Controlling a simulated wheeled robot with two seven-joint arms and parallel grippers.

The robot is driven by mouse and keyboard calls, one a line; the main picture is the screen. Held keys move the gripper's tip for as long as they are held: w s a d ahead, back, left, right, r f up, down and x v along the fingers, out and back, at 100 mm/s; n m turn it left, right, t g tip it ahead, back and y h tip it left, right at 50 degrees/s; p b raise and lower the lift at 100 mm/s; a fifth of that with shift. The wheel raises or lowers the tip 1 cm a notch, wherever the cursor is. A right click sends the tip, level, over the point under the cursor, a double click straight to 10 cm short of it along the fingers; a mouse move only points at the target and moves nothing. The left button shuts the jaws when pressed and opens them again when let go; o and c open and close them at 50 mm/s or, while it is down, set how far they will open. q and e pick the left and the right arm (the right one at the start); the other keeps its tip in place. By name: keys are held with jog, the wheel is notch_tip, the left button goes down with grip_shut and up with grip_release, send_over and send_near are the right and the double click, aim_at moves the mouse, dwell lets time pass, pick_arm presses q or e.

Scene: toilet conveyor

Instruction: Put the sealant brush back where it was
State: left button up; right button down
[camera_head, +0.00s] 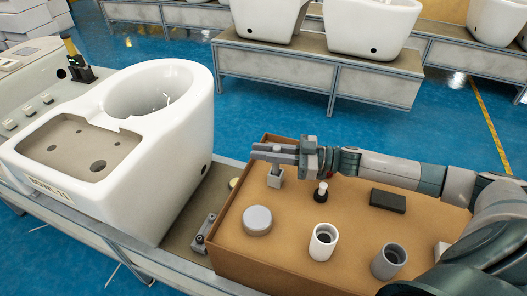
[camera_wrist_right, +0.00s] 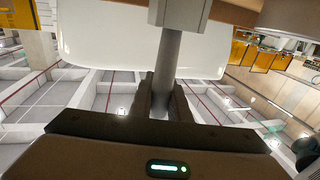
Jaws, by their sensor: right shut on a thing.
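My right gripper (camera_head: 273,149) reaches in from the right over the tan-topped box and is shut on the sealant brush. The brush shows in the wrist view as a round grey handle (camera_wrist_right: 168,62) between the dark fingers (camera_wrist_right: 162,98), with a pale grey block (camera_wrist_right: 178,12) at its far end. In the head view a grey block (camera_head: 275,179) shows just below the fingers, near the box's far left corner. I cannot tell whether it touches the box top. My left gripper is not in view.
On the box top (camera_head: 290,255) stand a round grey lid (camera_head: 257,220), a white cup (camera_head: 323,242), a grey cup (camera_head: 388,261), a small white-topped bottle (camera_head: 321,191) and a black block (camera_head: 388,201). A white toilet (camera_head: 185,150) stands close on the left.

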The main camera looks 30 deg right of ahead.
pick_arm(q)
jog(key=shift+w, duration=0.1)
pick_arm(e)
jog(key=shift+f, duration=0.2)
jog(key=c, duration=1.7)
grip_release()
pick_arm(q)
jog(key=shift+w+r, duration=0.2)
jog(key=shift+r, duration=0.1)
pick_arm(e)
jog(key=shift+o, duration=0.2)
jog(key=shift+r, duration=0.1)
